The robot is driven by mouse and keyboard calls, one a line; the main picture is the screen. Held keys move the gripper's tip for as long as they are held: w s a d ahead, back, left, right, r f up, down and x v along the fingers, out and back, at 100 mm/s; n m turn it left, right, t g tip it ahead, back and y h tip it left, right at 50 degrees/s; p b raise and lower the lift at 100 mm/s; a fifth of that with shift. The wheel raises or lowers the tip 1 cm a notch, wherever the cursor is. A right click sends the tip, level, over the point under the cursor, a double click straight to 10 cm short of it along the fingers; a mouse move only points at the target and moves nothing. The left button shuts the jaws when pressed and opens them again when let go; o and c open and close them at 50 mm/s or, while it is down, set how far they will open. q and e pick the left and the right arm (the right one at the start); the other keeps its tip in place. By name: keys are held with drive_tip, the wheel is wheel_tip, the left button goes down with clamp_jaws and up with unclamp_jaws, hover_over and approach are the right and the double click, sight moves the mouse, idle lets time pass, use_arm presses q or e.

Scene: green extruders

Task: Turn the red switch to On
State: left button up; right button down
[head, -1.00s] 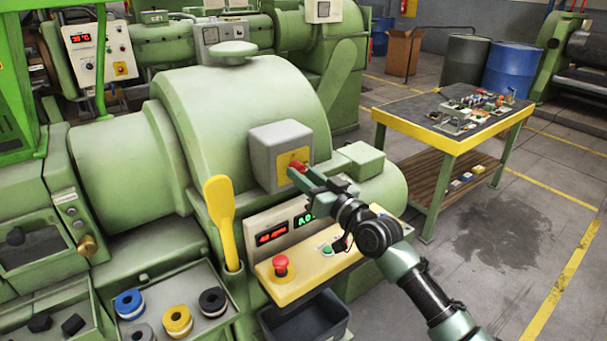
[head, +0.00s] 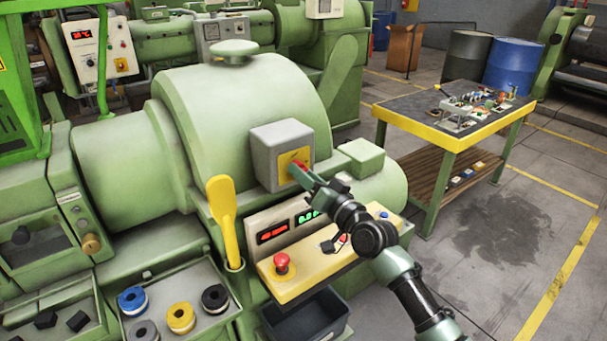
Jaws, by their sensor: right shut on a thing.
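The red switch (head: 297,165) sits on a yellow plate (head: 287,158) on the front of a grey box (head: 264,152), which is fixed to the green extruder (head: 232,105). My right gripper (head: 304,173) reaches in from the lower right and is shut on the red switch. The fingers hide much of the switch, so I cannot tell its exact angle or any On marking. My left gripper is not in view.
Below is a yellow control panel (head: 300,283) with a red mushroom button (head: 282,263) and lit displays (head: 272,232). A yellow-edged workbench (head: 433,128) stands right, with clear floor in front.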

drive_tip(key=c, duration=1.1)
unclamp_jaws()
drive_tip(key=b+v, duration=0.1)
drive_tip(key=v, duration=0.6)
drive_tip(key=shift+s+d+f, duration=0.1)
drive_tip(key=shift+s+d, duration=0.15)
drive_tip(key=shift+s, duration=0.1)
drive_tip(key=shift+f, duration=0.1)
